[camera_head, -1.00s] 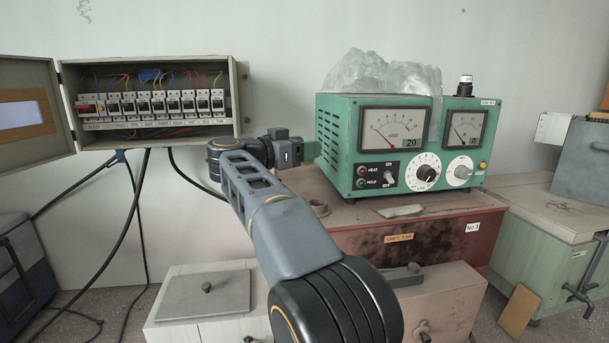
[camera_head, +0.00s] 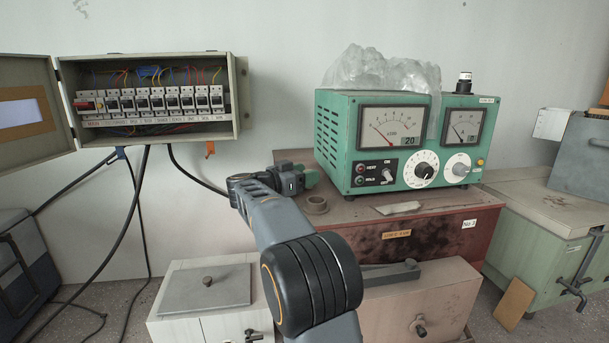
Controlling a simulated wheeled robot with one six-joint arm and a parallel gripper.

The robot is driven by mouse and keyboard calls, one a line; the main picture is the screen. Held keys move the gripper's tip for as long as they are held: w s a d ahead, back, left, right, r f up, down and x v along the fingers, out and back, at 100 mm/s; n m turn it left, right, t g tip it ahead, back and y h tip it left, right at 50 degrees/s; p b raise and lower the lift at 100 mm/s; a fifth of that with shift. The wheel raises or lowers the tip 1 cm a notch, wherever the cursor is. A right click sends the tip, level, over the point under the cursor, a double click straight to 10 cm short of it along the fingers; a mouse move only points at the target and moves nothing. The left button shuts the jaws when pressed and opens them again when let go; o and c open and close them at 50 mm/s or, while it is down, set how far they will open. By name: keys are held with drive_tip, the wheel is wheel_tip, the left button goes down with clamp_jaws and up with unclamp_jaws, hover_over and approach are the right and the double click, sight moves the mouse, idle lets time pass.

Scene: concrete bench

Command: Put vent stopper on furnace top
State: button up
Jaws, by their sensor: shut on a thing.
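The furnace (camera_head: 450,238) is the dark red-brown box marked No 3, right of centre. On its top near the left edge is a small tan ring-shaped collar (camera_head: 317,206) with an opening. My gripper (camera_head: 308,178) is low over the left part of the furnace top, just behind and left of the collar. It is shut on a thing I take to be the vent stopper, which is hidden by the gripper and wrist. A dull green part shows at the gripper's end. I cannot tell whether the held thing touches the furnace top.
A green meter box (camera_head: 340,140) with crumpled clear plastic (camera_head: 380,75) on it stands on the furnace, close right of my gripper. A flat pale scrap (camera_head: 398,208) lies before it. An open breaker box (camera_head: 150,105) hangs on the left wall. Lower pale boxes (camera_head: 205,288) stand in front.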

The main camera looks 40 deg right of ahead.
drive_tip(key=shift+f, duration=0.2)
drive_tip(key=o, duration=0.9)
